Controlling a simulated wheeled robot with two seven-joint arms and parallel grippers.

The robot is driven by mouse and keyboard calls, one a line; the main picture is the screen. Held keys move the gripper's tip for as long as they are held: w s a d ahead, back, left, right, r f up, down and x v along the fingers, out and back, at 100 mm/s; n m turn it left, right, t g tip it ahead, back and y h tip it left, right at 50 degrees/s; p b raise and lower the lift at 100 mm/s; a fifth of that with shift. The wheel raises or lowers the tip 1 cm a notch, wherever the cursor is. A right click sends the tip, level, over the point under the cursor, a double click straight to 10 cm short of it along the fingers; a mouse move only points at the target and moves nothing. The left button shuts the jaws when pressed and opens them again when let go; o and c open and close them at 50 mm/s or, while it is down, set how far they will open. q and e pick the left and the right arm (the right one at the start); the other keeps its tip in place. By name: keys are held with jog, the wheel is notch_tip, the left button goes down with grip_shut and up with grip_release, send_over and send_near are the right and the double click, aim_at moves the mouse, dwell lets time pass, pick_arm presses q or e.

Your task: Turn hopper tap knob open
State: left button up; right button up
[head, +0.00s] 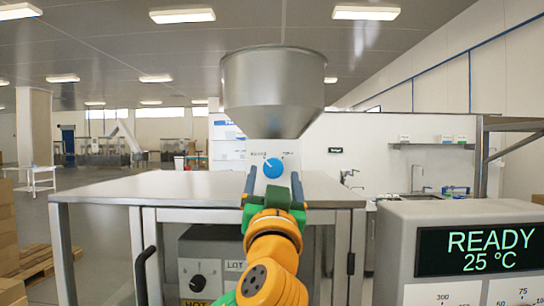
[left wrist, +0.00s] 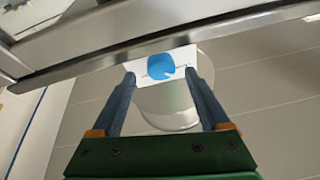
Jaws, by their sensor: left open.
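The blue tap knob (head: 273,168) sits on a white plate (head: 262,157) below the grey metal hopper (head: 273,85). The plate carries small labels, too small to read. My left gripper (head: 274,180) is open in front of the knob, its two blue fingers pointing at it with one to each side. In the left wrist view the knob (left wrist: 161,67) shows between and just beyond the fingertips (left wrist: 160,76). I cannot tell whether the fingers touch it. My right gripper is not in view.
A metal table (head: 150,187) stands below the hopper. Under it is a grey unit with a black dial (head: 198,283). At the right is a machine with a display reading READY 25 °C (head: 482,250). Cardboard boxes (head: 8,235) are stacked at the far left.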

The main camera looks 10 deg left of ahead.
aim_at(273, 168)
pick_arm(q)
jog(key=shift+w+r, duration=0.35)
jog(key=shift+r, duration=0.2)
jog(key=shift+w+a+f+p, duration=0.1)
jog(key=shift+w+p, duration=0.2)
jog(key=shift+w+a+f, duration=0.25)
jog(key=shift+w+f, duration=0.05)
jog(key=shift+w, duration=0.2)
jog(key=shift+c, duration=0.9)
grip_shut()
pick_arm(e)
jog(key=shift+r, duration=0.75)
